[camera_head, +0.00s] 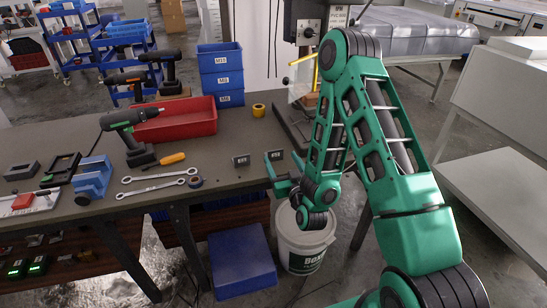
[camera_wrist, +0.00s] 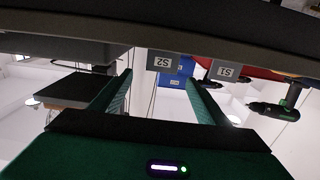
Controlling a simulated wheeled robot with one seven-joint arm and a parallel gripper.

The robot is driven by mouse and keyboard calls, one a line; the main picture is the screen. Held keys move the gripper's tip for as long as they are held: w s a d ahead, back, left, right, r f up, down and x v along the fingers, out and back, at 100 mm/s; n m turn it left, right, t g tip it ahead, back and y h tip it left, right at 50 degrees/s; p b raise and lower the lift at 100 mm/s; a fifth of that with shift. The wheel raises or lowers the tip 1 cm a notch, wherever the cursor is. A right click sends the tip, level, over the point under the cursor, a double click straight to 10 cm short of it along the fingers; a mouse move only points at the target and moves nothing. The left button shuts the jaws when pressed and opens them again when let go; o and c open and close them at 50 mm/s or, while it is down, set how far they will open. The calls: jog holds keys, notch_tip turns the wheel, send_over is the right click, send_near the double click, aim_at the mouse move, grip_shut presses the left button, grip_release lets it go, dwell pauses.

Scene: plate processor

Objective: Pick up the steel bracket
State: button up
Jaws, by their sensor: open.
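Two small dark grey labelled pieces stand near the right front edge of the workbench in the head view: a left one (camera_head: 241,160) and a right one (camera_head: 274,155). They look like brackets, but I cannot tell from their shape which is the steel bracket. The wrist view, which is upside down, shows them as a piece marked S2 (camera_wrist: 163,62) and one marked S1 (camera_wrist: 226,72). My gripper (camera_head: 276,172) is open and empty, just in front of the right piece. In the wrist view S2 lies beyond the gap between my fingertips (camera_wrist: 160,82).
Blue bins (camera_head: 221,70) stand behind. A white bucket (camera_head: 303,245) is on the floor below my gripper.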

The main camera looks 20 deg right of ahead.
aim_at(274, 151)
jog(key=w, duration=0.5)
jog(key=shift+w+a+f, duration=0.1)
jog(key=shift+w, duration=1.3)
jog(key=shift+w+a+f, duration=0.1)
jog(key=shift+w, duration=1.3)
jog(key=shift+c, duration=0.6)
jog(key=c, duration=1.3)
jog(key=shift+r, duration=0.1)
jog(key=shift+c, duration=0.2)
